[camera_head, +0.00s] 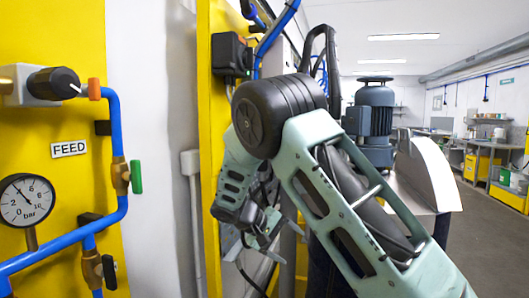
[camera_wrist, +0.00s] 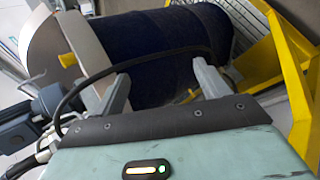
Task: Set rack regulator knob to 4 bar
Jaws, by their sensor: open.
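A black round knob (camera_head: 53,83) with a light pointer mark sits on a fitting at the upper left of the yellow panel (camera_head: 60,25) in the head view. A round pressure gauge (camera_head: 27,200), marked in bar, is below it; its needle points up and to the left, but the exact reading is hard to tell. My gripper (camera_head: 262,228) hangs low in the middle, right of the panel and well apart from the knob. In the wrist view my gripper (camera_wrist: 162,82) has its two fingers spread and nothing between them.
Blue pipes (camera_head: 112,140) with a green-handled valve (camera_head: 136,177) run along the panel beside a FEED label (camera_head: 69,149). A yellow post (camera_head: 214,110) carries a black box (camera_head: 232,54). A dark blue drum (camera_wrist: 165,45) and yellow frame (camera_wrist: 290,75) lie beyond my fingers.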

